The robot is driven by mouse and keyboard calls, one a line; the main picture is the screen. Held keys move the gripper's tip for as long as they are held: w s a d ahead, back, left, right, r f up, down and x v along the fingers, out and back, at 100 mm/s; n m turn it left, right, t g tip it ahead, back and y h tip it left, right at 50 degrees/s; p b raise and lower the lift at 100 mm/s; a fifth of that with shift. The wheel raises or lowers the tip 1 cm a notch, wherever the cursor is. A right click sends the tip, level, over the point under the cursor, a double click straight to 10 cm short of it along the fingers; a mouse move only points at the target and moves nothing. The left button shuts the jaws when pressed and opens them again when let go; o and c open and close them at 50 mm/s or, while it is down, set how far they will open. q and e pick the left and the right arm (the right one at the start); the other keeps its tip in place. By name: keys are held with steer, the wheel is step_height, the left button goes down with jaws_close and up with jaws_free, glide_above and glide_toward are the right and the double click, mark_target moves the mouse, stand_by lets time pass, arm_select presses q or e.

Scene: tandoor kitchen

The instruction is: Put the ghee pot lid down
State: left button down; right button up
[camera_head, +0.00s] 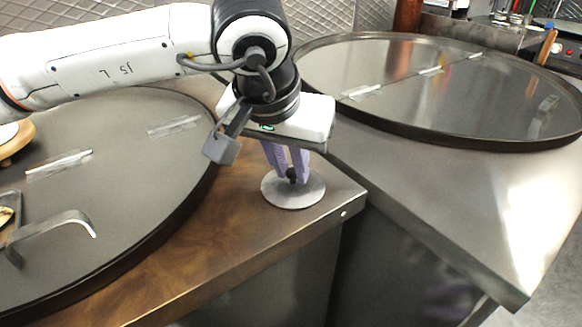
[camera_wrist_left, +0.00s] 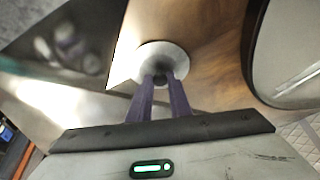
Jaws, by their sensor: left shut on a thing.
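The ghee pot lid (camera_head: 308,194) is a flat grey metal disc with a small dark knob. It is at the front right corner of the brown counter, and it looks level and on or very close to the top. My left gripper (camera_head: 291,176) is above it with its purple fingers shut on the knob. In the left wrist view the lid (camera_wrist_left: 176,52) lies beyond the fingertips, with the gripper (camera_wrist_left: 160,80) closed around the knob. No ghee pot can be made out. My right gripper is in neither view.
A large round dark cover (camera_head: 115,140) with clear handles lies left of the lid on the brown counter (camera_head: 225,230). Another round cover (camera_head: 440,90) lies on the steel counter at right. A gap separates the counters beside the lid.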

arm_select(q)
steer(key=shift+f, duration=0.1)
steer(key=shift+f, duration=0.15)
steer(key=c, duration=1.6)
jaws_free()
steer(key=shift+c, duration=0.2)
steer(key=shift+r, duration=0.3)
steer(key=v, duration=1.1)
steer(key=shift+s+r+p, duration=0.15)
steer(key=shift+r+p, duration=0.2)
steer(key=shift+p, duration=0.1)
steer(key=shift+a, duration=0.1)
